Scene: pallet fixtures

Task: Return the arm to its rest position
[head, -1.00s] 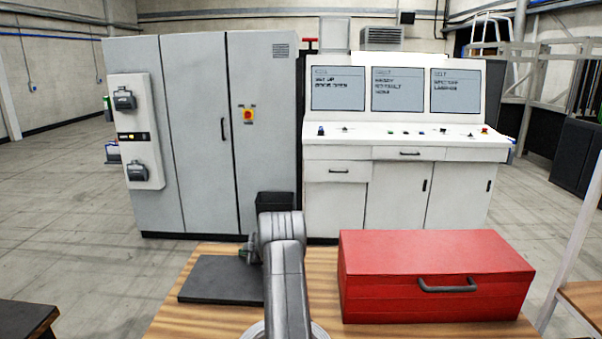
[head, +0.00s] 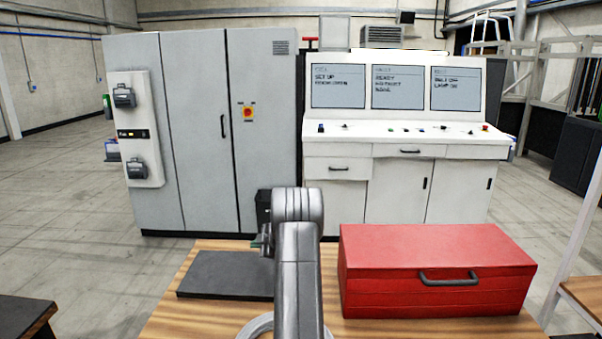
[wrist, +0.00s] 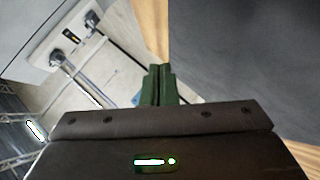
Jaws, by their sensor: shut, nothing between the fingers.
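My grey arm (head: 298,255) rises from the wooden table and bends over at the top, in the middle of the head view. In the wrist view my gripper (wrist: 157,70) shows as two green fingers pressed together, with nothing between them. In the head view only a small green part of my gripper shows left of the arm, above the far right part of a dark flat plate (head: 222,277). The plate also fills the upper right of the wrist view (wrist: 245,60). The arm hides part of the gripper in the head view.
A red toolbox (head: 435,260) stands on the table (head: 195,320) right of my arm. Beyond are a grey cabinet (head: 200,140) and a white console (head: 400,180) with three screens.

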